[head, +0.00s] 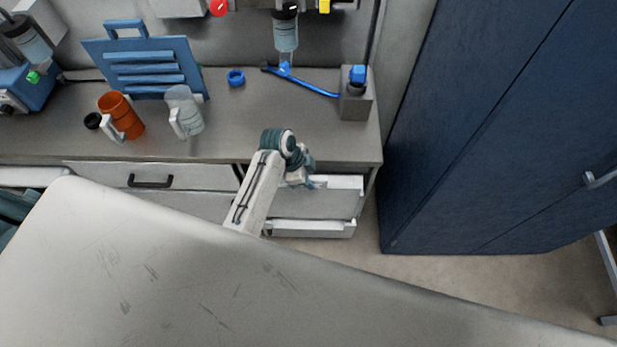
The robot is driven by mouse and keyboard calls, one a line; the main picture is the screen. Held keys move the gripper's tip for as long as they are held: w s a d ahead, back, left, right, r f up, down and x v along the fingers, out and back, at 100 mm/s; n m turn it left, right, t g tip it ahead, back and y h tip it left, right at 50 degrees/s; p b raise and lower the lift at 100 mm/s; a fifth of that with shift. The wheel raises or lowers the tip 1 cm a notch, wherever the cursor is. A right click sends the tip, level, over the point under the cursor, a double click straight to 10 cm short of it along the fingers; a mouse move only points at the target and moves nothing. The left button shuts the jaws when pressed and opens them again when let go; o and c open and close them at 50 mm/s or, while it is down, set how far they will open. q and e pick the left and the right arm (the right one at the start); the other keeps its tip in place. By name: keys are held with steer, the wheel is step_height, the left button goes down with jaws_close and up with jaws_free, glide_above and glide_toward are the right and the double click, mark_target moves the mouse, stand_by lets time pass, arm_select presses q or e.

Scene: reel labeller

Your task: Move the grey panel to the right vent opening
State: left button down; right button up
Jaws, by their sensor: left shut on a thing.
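My left gripper (313,183) is in front of the bench, at the top edge of a light drawer front (338,202) on the right. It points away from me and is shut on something. The wrist and the small size hide what is between the fingers. A blue panel (145,68) with slats and a top handle leans against the back wall on the left of the bench. I cannot make out a grey panel or a vent opening. My right gripper is not in view.
An orange mug (122,117), a clear jug (185,112) and a blue ring (236,78) stand on the bench (235,135). A grey block (356,103) stands at its right end. A dark blue cabinet (480,130) rises on the right. The bench's front middle is clear.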

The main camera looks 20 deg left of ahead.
arm_select(q)
steer(key=shift+f, duration=0.1)
stand_by(0.3)
steer(key=shift+f+b, duration=0.35)
steer(key=shift+f, duration=0.1)
steer(key=shift+f+b, duration=0.35)
steer(key=shift+f, duration=0.3)
steer(key=shift+r, duration=0.15)
steer(key=shift+w+r+p, duration=0.1)
steer(key=shift+r+p, duration=0.1)
steer(key=shift+p, duration=0.4)
steer(key=shift+f, duration=0.2)
